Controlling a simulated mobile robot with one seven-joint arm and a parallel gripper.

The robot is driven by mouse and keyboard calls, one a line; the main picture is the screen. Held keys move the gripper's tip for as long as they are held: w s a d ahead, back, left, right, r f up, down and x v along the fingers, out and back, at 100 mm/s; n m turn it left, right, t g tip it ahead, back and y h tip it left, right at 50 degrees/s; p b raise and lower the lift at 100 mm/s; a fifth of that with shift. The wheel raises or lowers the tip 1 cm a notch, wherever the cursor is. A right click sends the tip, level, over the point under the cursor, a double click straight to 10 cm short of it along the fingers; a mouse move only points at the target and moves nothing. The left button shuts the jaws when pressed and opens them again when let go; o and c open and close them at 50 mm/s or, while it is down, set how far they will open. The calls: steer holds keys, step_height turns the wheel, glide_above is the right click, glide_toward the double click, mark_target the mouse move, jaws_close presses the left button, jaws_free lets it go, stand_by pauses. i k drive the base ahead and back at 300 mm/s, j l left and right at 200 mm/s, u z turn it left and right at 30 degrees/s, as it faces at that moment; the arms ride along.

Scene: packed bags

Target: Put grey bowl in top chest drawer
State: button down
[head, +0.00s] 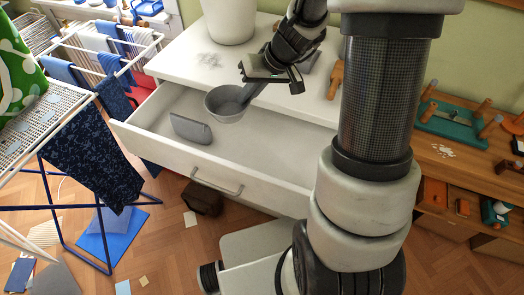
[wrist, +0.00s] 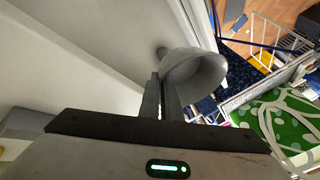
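The grey bowl (head: 226,104) hangs over the open top drawer (head: 262,150) of the white chest, near the drawer's back side. My gripper (head: 252,92) is shut on the bowl's right side in the head view. In the wrist view, the two fingers (wrist: 163,82) are close together at the edge of the bowl (wrist: 197,78), which is tilted in that picture. I cannot tell exactly how high the bowl is above the drawer floor. My arm hides the drawer's right end.
A grey case (head: 191,129) stands in the drawer's left part; the floor around it is clear. A white pot (head: 228,20) stands on the chest top. A drying rack (head: 100,60) with cloths is close on the left. A wooden bench (head: 450,165) stands right.

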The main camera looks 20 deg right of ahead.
mark_target(267, 162)
steer(key=k+l, duration=0.15)
steer(key=l, duration=0.2)
steer(key=k+l, duration=0.2)
steer(key=l, duration=0.2)
steer(key=k+l, duration=0.15)
steer(key=l, duration=0.2)
steer(key=z, duration=0.05)
